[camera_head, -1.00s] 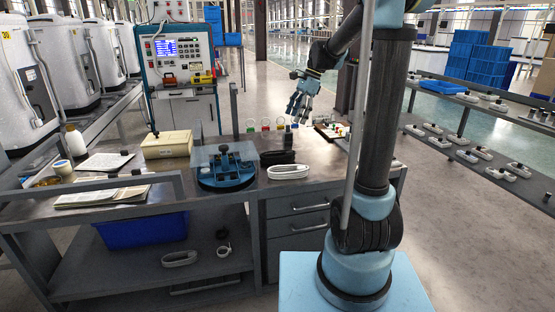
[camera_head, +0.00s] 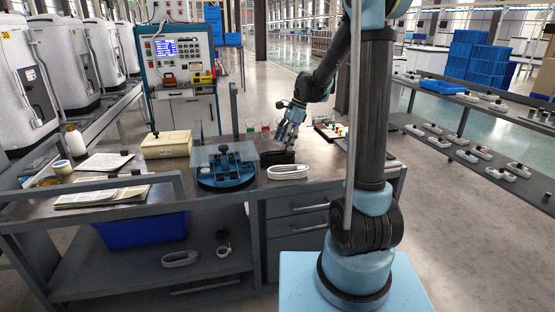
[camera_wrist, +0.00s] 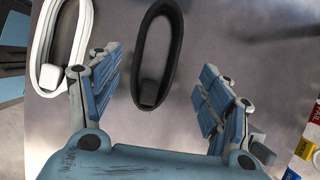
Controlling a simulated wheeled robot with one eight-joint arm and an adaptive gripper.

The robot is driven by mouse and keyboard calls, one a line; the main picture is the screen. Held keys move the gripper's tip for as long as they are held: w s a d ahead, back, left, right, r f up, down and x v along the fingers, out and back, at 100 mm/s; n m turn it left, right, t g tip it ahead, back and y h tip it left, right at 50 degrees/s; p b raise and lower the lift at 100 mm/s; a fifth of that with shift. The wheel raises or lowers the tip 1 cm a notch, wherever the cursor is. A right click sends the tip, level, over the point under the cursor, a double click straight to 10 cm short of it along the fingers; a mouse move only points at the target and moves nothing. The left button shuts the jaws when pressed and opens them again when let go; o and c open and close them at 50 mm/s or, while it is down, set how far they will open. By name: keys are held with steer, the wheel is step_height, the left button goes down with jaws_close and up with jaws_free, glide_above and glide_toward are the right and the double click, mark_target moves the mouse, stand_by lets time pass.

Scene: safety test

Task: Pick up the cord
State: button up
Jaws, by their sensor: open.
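A black cord (camera_wrist: 140,60), coiled in a long loop with a block at one end, lies on the workbench (camera_head: 170,188). It also shows as a dark coil in the head view (camera_head: 275,158). A white cord (camera_head: 288,172) of similar shape lies just in front of it, and at the upper left of the wrist view (camera_wrist: 40,45). My gripper (camera_head: 287,137) hangs above the bench over the black cord. In the wrist view, its blue fingers (camera_wrist: 160,65) are spread wide, with the black cord between them in the picture and nothing gripped.
A blue round fixture (camera_head: 226,172) stands left of the cords. A beige box (camera_head: 167,145) and papers are farther left. Small colored-label items (camera_wrist: 303,148) lie right of my gripper. Another white cord (camera_head: 180,258) is on the lower shelf.

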mark_target(279, 153)
steer(key=shift+s+x, duration=0.2)
steer(key=shift+x, duration=2.55)
steer(key=shift+d, duration=0.15)
steer(key=shift+c, duration=0.6)
steer(key=c, duration=1.1)
